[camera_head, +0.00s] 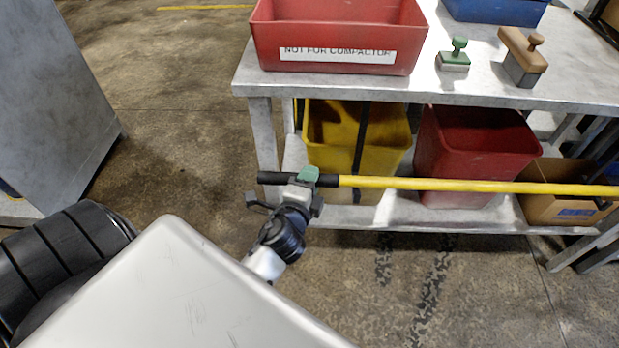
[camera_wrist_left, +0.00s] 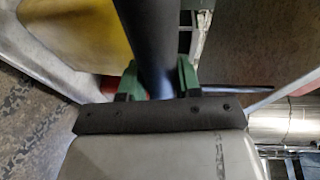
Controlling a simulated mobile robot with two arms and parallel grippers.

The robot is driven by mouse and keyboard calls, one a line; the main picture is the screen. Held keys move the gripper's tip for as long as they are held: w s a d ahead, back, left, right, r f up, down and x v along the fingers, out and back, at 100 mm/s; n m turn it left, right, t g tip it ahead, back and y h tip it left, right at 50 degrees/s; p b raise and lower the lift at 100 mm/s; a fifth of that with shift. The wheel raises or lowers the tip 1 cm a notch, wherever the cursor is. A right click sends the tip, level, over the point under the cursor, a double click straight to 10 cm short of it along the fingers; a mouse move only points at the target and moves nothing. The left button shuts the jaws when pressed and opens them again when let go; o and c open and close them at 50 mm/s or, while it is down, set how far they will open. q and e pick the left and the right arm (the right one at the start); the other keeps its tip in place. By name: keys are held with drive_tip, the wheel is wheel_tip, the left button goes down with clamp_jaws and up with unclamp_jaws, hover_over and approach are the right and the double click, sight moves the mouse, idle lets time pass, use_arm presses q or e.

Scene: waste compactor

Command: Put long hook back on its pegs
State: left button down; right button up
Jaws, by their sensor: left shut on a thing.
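The long hook is a yellow pole (camera_head: 450,185) with a black grip end, lying level across the head view in front of the work table and running out of the picture on the right. My left gripper (camera_head: 307,180) is shut on the black grip near its left end. In the left wrist view the dark grip (camera_wrist_left: 147,45) passes between the green fingers of the left gripper (camera_wrist_left: 155,82). The hook's far end and the pegs are not in view. My right gripper is not in view.
A metal table (camera_head: 420,88) carries a red bin (camera_head: 340,35) labelled "NOT FOR COMPACTOR", a green-handled stamp (camera_head: 454,58) and a brown-handled one (camera_head: 522,55). Below, behind the pole, are a yellow bin (camera_head: 335,150), a red bin (camera_head: 470,150) and a cardboard box (camera_head: 545,208). Open floor lies left.

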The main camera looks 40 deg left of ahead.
use_arm(q)
drive_tip(key=shift+r, duration=0.1)
drive_tip(key=c, duration=0.8)
unclamp_jaws()
drive_tip(key=shift+o, duration=0.5)
drive_tip(key=shift+s, duration=0.1)
